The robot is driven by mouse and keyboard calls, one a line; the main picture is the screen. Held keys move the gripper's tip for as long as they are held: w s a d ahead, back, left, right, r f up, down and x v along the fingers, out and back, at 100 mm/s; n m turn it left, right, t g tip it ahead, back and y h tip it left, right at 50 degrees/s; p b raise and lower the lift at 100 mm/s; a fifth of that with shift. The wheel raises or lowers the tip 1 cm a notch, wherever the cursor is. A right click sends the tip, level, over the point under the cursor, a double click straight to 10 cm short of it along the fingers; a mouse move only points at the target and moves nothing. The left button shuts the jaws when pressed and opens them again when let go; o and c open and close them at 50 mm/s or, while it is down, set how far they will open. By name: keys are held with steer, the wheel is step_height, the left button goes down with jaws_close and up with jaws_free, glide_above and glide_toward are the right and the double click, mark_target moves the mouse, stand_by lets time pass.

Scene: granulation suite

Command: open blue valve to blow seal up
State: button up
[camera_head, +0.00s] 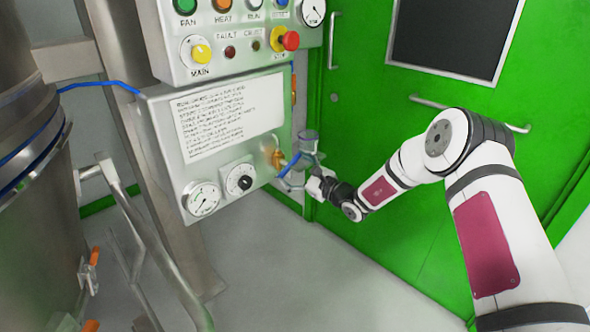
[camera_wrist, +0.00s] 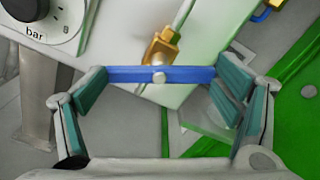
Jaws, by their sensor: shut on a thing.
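The blue valve handle (camera_wrist: 160,74) is a flat bar with a round bolt at its middle. It lies level across the wrist picture, crosswise to the brass valve body (camera_wrist: 161,46). My gripper (camera_wrist: 160,90) is shut on the handle, with one teal finger pad at each end of the bar. In the head view, the brass fitting (camera_head: 277,158) sits on the lower right side of the grey control box, and blue shows at the valve (camera_head: 291,165). My gripper (camera_head: 312,178) reaches it from the right and hides part of it.
The grey control box (camera_head: 160,130) carries a text plate, a pressure gauge (camera_head: 203,200) and a black knob (camera_head: 240,181). A button panel (camera_head: 200,75) is above it. A steel vessel (camera_head: 25,120) stands at left. A green door (camera_head: 400,190) is behind my arm.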

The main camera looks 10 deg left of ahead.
steer(key=n, duration=0.2)
steer(key=n+b, duration=0.1)
steer(key=n, duration=0.3)
steer(key=shift+a+r+n+b, duration=0.15)
steer(key=shift+a+n+b, duration=0.15)
steer(key=shift+a, duration=0.05)
steer(key=n+b, duration=0.3)
steer(key=n, duration=0.2)
steer(key=shift+s+a+n+b, duration=0.1)
steer(key=shift+s+n+b, duration=0.05)
steer(key=shift+n+b, duration=0.2)
steer(key=shift+n, duration=0.25)
steer(key=o, duration=1)
steer(key=shift+f, duration=0.2)
steer(key=shift+o, duration=0.2)
steer(key=shift+f, duration=0.1)
steer(key=shift+d, duration=0.35)
steer(key=v, duration=1.1)
steer(key=shift+s+d, duration=0.15)
steer(key=shift+s, duration=0.15)
